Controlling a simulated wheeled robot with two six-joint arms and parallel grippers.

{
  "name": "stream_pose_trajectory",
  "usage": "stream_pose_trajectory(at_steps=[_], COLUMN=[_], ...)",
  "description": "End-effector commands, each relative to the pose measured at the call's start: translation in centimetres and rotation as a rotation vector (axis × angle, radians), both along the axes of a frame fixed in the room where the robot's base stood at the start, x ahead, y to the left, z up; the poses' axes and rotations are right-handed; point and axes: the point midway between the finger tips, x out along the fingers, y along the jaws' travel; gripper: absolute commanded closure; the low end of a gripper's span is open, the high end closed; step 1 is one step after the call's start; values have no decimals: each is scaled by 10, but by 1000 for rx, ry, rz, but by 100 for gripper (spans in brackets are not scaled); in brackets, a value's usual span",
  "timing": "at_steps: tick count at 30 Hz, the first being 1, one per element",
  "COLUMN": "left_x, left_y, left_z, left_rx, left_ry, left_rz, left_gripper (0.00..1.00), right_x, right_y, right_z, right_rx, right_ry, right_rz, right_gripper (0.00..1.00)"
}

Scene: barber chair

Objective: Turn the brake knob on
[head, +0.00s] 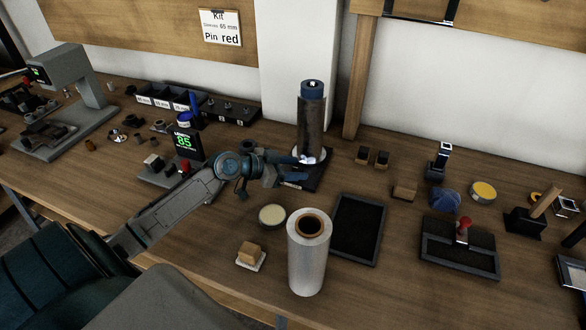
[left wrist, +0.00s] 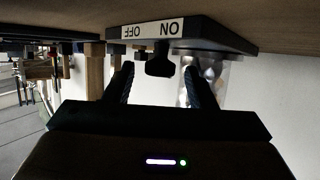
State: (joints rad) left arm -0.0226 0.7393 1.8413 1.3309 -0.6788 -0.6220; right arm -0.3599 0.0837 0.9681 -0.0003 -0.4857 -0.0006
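The brake stand has a dark base (head: 318,178), a tall dark cylinder (head: 311,125) and a blue top (head: 312,88). In the left wrist view, which looks upside down, the base (left wrist: 215,32) carries a white OFF/ON label (left wrist: 152,30). A dark brake knob (left wrist: 160,66) sticks out beside the label, nearer the ON word; its exact setting is unclear. My left gripper (head: 290,172) is at the front of the base. In the wrist view its fingers (left wrist: 161,78) are open, one on each side of the knob, with visible gaps. My right gripper is out of view.
A wrapped roll (head: 309,255), a round tin (head: 272,215) and a black tray (head: 357,228) stand near the gripper. A display reading 85 (head: 186,143) is left of the stand.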

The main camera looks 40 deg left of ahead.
Motion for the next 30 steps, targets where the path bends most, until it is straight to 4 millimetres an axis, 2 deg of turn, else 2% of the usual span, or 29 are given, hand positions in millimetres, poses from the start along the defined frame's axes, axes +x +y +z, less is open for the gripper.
stream_pose_trajectory(at_steps=[11,25,30], left_x=[-4,-41,-53], left_y=[2,26,34], left_z=[0,17,24], left_rx=[2,7,5], left_ry=[3,4,4], left_rz=[0,-2,-4], left_gripper=[50,50,50], right_x=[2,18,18], right_y=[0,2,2], right_z=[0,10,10], right_rx=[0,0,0], right_ry=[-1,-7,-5], right_rz=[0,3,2], right_gripper=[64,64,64])
